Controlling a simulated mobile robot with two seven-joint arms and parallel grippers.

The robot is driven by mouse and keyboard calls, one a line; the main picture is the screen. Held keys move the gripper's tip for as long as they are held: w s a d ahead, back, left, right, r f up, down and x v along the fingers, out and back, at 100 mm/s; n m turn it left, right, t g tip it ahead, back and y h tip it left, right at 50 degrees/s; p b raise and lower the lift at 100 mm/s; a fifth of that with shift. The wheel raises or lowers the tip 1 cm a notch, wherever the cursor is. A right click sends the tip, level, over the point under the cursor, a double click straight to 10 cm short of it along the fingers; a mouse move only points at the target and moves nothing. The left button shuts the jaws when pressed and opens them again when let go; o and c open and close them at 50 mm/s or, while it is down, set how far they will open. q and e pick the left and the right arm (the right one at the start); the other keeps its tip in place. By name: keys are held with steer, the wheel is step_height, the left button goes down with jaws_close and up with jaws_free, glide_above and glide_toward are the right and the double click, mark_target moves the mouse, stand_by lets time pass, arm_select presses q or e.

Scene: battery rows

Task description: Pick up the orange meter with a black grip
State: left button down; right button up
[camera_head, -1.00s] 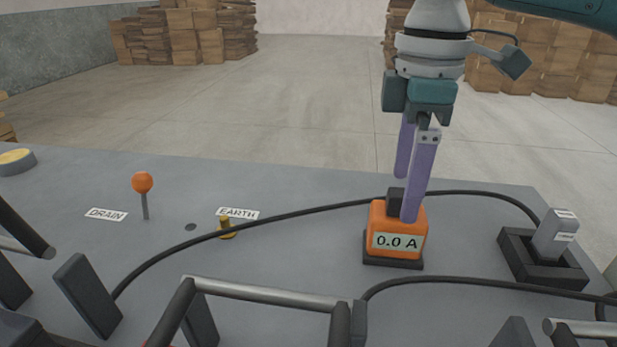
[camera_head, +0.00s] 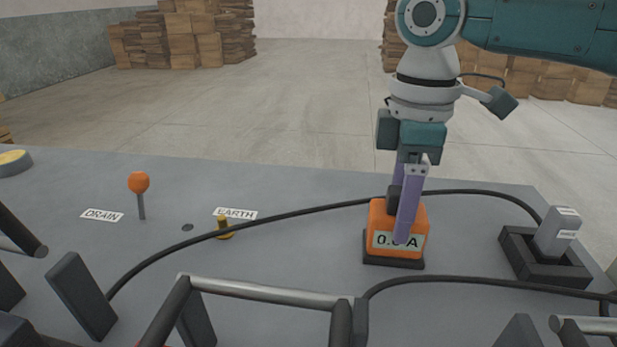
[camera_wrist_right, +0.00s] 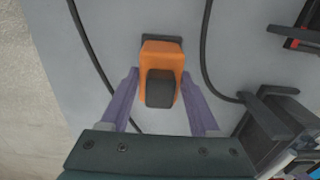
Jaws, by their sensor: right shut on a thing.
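The orange meter (camera_head: 382,218) stands upright in a dark base on the grey bench, right of centre in the head view. Its display reads about 0.0 A, partly covered by a purple finger. Its black grip (camera_head: 392,194) rises from the top. My right gripper (camera_head: 404,225) comes down from above, shut on the meter, one finger in front and the other mostly hidden behind it. In the right wrist view the meter (camera_wrist_right: 160,55) and its black grip (camera_wrist_right: 160,90) lie between the two purple fingers. My left gripper is not in view.
A black cable (camera_head: 290,215) runs across the bench behind the meter, and another passes in front. A grey block in a black holder (camera_head: 545,258) stands right. An orange-knobbed lever (camera_head: 139,184) and a brass peg (camera_head: 224,229) stand left. A metal handle bar (camera_head: 265,289) crosses the front.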

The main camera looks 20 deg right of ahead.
jaws_close()
steer(key=shift+r, duration=0.15)
